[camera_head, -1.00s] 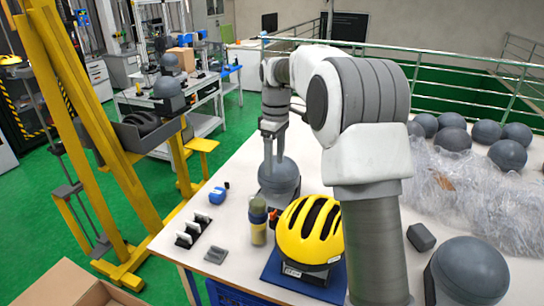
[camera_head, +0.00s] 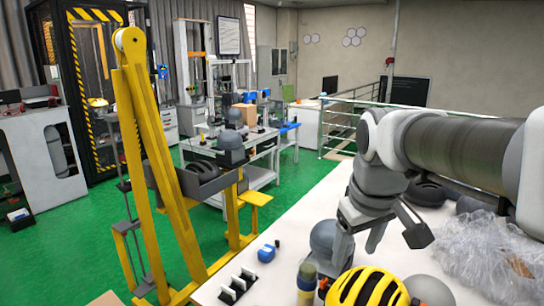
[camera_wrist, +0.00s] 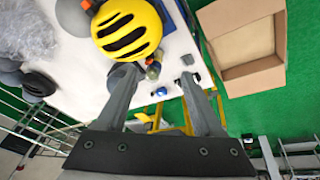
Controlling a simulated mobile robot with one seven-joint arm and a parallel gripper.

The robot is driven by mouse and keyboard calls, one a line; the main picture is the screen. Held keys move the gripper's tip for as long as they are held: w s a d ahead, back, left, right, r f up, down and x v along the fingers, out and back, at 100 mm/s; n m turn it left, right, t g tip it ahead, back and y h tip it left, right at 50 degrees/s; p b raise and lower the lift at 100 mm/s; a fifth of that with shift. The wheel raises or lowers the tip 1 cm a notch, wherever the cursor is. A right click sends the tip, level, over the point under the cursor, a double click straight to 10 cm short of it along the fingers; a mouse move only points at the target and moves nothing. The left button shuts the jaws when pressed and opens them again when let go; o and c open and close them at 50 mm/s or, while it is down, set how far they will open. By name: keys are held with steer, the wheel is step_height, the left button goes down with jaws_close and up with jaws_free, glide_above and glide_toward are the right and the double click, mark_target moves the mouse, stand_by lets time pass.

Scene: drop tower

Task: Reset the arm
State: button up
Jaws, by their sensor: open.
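My gripper (camera_head: 357,238) is in front of me, above the white table, with its fingers pointing down. In the wrist view my gripper (camera_wrist: 157,80) shows its two fingers spread apart with nothing held between them. Behind the fingers in the head view stands a grey headform (camera_head: 322,240); I cannot tell the gap between them. A yellow helmet (camera_head: 366,290) with black vents sits at the table's near edge, partly cut off below. The helmet shows whole at the top of the wrist view (camera_wrist: 125,28), beyond the fingers.
A yellow drop tower (camera_head: 150,150) stands left of the table, holding a grey tray. Clear crumpled plastic (camera_head: 485,255) lies on the table's right. A blue tape measure (camera_head: 266,253) and a bottle (camera_head: 307,280) are nearby. An open cardboard box (camera_wrist: 245,50) sits on the green floor.

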steer(key=s+f+m+t, duration=0.2)
steer(key=s+f+m, duration=0.1)
steer(key=s, duration=0.9)
steer(key=shift+f+m, duration=0.4)
steer(key=shift+f, duration=0.25)
steer(key=shift+s, duration=0.1)
